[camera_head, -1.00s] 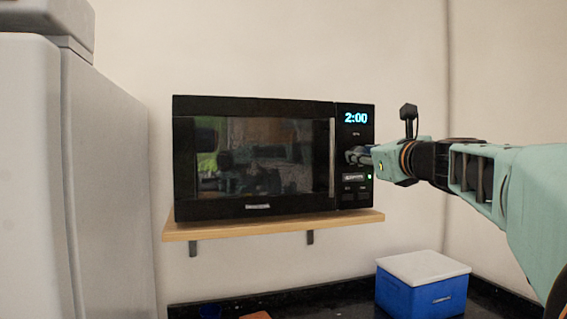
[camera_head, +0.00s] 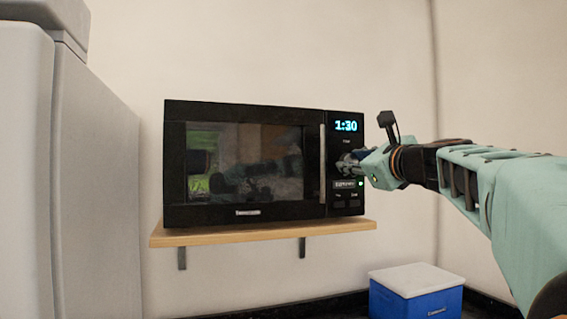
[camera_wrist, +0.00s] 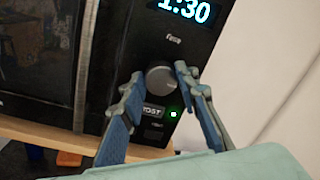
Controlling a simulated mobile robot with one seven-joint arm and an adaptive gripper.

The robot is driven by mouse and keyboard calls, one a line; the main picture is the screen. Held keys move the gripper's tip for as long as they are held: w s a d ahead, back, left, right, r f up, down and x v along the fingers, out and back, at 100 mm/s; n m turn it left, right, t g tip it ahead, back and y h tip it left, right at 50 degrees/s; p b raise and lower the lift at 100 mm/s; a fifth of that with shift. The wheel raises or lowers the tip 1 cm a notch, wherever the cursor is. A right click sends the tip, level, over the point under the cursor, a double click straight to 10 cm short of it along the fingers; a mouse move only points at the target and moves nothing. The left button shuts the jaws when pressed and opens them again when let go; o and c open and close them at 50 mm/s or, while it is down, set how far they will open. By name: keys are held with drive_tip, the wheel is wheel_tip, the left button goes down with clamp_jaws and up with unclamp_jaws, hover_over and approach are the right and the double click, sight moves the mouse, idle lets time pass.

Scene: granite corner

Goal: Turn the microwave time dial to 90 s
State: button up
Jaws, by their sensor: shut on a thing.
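The black microwave (camera_head: 245,160) sits on a wooden shelf, its door closed. Its blue display (camera_head: 346,126) reads 1:30, and it also shows in the wrist view (camera_wrist: 190,10). The round grey time dial (camera_wrist: 160,80) is below the display on the control panel. My gripper (camera_wrist: 160,82) is shut on the dial, with one finger on each side of it. In the head view my gripper (camera_head: 350,162) reaches the panel from the right and hides most of the dial. A green light (camera_wrist: 173,113) glows below the dial.
The wooden shelf (camera_head: 265,234) is fixed to the wall with brackets. A grey fridge (camera_head: 90,190) stands at the left. A blue box with a white lid (camera_head: 416,290) sits on the dark counter below. The wall right of the microwave is bare.

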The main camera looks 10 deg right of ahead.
sight(346, 120)
drive_tip(key=o, duration=1.2)
drive_tip(key=shift+c, duration=0.2)
drive_tip(key=shift+r, duration=5)
drive_tip(key=shift+d, duration=0.1)
